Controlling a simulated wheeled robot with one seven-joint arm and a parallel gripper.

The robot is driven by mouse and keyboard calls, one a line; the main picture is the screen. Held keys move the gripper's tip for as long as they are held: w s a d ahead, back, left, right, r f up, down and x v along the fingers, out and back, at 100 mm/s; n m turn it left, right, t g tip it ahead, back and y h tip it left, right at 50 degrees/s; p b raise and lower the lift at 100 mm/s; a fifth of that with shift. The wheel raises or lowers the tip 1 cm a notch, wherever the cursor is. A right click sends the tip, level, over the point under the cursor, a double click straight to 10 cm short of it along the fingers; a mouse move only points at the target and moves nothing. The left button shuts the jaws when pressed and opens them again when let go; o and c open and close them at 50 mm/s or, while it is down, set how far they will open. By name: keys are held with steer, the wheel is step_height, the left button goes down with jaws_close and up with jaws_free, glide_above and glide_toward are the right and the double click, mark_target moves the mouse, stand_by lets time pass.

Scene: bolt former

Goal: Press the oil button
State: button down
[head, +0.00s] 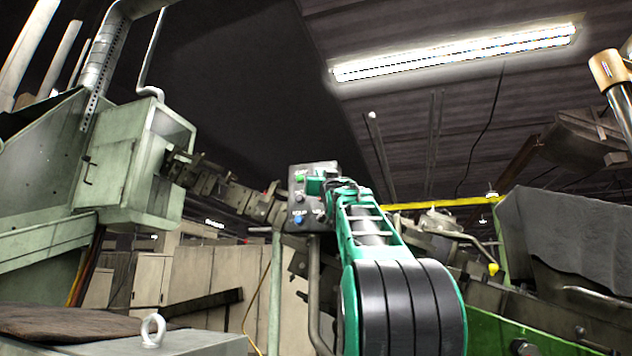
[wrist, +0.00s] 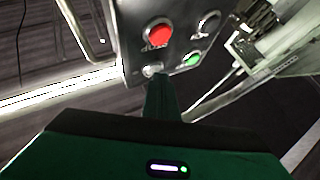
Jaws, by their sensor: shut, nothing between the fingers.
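A grey control panel (head: 312,168) stands on a post in the middle of the head view. Its left column shows a green button (head: 300,179), a dark button (head: 299,198) and a blue button (head: 298,219). My gripper (head: 325,187) is in front of its right part and hides what is there. In the wrist view the panel shows a red button (wrist: 158,32), a dark button (wrist: 209,22), a green button (wrist: 191,60) and a pale round button (wrist: 153,70). My shut, empty fingers (wrist: 163,82) end just beside the pale button; contact cannot be told. The oil label is not readable.
A pale green machine housing (head: 130,165) stands at the left. A green machine (head: 560,335) with a grey cover is at the right. A metal eyebolt (head: 153,331) stands at the lower left. Beige cabinets (head: 195,285) are behind the panel.

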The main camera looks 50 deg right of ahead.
steer(key=shift+a, duration=0.1)
steer(key=shift+s+a, duration=0.3)
steer(key=shift+a, duration=0.35)
steer(key=a, duration=0.1)
steer(key=s+a, duration=0.1)
steer(key=a, duration=0.1)
steer(key=s+a, duration=0.1)
steer(key=shift+a, duration=0.35)
stand_by(0.8)
